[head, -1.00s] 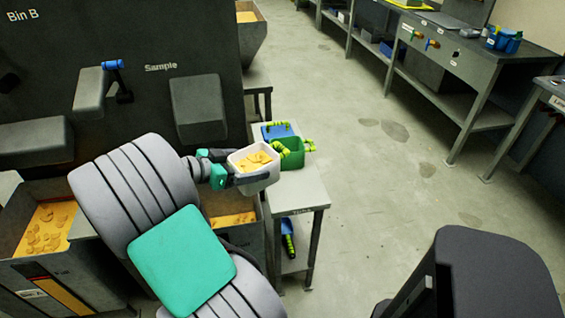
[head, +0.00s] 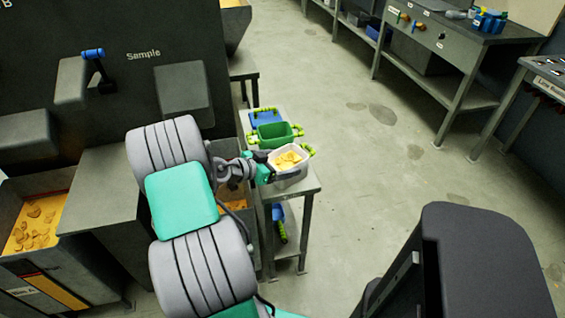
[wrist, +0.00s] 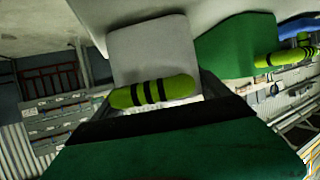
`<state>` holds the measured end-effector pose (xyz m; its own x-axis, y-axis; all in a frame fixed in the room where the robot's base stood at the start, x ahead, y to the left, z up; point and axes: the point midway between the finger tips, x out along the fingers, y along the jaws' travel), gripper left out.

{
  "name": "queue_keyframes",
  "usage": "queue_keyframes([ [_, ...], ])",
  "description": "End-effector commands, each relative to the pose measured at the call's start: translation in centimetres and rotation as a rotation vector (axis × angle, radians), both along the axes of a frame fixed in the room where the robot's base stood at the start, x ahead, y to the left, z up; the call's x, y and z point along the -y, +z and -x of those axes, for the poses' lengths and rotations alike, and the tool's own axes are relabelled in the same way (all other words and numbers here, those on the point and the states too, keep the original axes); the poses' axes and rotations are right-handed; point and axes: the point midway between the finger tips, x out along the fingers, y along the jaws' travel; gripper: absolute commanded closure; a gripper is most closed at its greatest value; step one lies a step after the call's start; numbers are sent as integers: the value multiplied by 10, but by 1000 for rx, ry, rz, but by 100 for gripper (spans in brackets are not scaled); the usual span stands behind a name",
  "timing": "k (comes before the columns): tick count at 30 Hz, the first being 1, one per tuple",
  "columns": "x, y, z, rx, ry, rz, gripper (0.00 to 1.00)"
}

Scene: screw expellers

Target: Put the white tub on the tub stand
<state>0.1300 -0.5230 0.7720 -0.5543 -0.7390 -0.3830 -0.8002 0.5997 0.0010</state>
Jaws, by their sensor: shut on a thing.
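The white tub (head: 290,177) holds yellow chips and looks about upright. My gripper (head: 272,168) is shut on it from the left side. In the wrist view the tub (wrist: 155,52) shows close up, with its yellow-green, black-striped handle (wrist: 150,91) between the fingers. A small grey stand (head: 304,187), which looks like the tub stand, is below the tub. I cannot tell whether the tub touches its top. The tub is just in front of a green tub (head: 272,136).
A blue tub (head: 266,117) stands behind the green one on the same stand. A blue scoop (head: 279,222) is on its lower shelf. A dark machine (head: 120,80) with chip bins is at left. Open floor (head: 375,150) lies to the right.

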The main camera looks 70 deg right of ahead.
Motion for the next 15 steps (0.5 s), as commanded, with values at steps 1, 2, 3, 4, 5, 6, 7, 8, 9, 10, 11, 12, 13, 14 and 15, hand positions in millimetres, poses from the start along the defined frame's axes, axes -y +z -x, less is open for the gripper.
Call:
queue_keyframes([
  [1,0,-1,0,1,-1,2,67],
  [2,0,-1,0,1,0,2,67],
  [3,0,0,0,1,0,2,67],
  [4,0,0,0,1,0,2,67],
  [5,0,0,0,1,0,2,67],
  [6,0,0,0,1,-1,2,67],
  [7,0,-1,0,1,-1,2,67],
  [8,0,-2,0,1,-1,2,67],
  [9,0,-4,0,1,-1,2,67],
  [10,0,-5,0,1,-1,2,67],
  [11,0,-5,0,1,-1,2,67],
  [12,0,-4,0,0,0,1,11],
  [13,0,-4,0,0,0,1,8],
  [14,0,-3,0,0,0,1,6],
  [15,0,-3,0,0,0,1,2],
])
